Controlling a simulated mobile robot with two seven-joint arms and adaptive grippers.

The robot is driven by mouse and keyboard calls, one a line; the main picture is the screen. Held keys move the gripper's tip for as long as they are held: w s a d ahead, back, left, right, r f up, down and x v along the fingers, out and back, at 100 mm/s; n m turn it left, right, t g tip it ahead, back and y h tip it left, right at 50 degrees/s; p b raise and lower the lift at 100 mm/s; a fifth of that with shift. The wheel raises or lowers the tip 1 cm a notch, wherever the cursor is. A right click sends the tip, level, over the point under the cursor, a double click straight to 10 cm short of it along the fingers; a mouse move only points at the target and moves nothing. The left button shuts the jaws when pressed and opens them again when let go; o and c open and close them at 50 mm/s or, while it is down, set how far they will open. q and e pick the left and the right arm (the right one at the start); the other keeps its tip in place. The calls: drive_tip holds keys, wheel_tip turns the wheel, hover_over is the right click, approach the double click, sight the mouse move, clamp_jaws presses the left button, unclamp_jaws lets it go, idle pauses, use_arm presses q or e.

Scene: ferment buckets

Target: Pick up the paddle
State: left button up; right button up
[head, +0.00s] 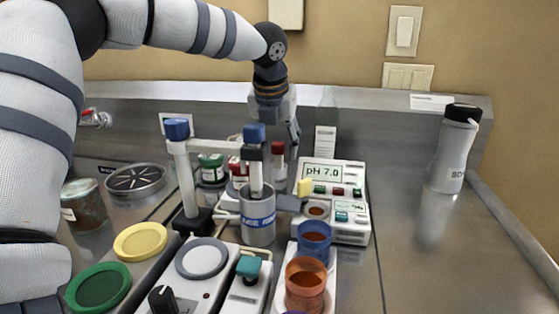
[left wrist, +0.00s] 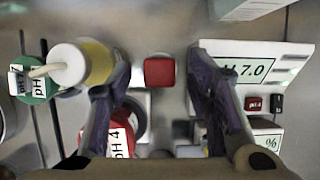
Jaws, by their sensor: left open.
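My left gripper (head: 283,128) points down behind the grey cup in the head view. It is open, with its two fingers apart in the left wrist view (left wrist: 159,85). A red square-topped upright piece (left wrist: 159,71) lies between the fingers there, apart from both. Its red top also shows in the head view (head: 277,148), with its lower part mostly hidden. Other upright sticks have blue tops: one (head: 254,133) at the grey cup, one (head: 177,129) on a white post to the left. I cannot tell for certain which piece is the paddle. My right gripper is not in view.
A pH 7.0 meter (head: 325,173) stands right of the red top. The grey cup (head: 258,217), blue cup (head: 315,237) and orange cup (head: 305,278) stand in front. Green-capped (left wrist: 39,82) and yellow-white (left wrist: 75,65) bottles crowd the left finger. The right counter is mostly clear.

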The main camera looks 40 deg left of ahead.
use_arm(q)
drive_tip(key=shift+x, duration=1)
drive_tip(key=shift+r, duration=0.15)
drive_tip(key=shift+c, duration=0.3)
drive_tip(key=c, duration=1)
drive_tip(key=shift+c, duration=0.2)
drive_tip(key=shift+r, duration=0.1)
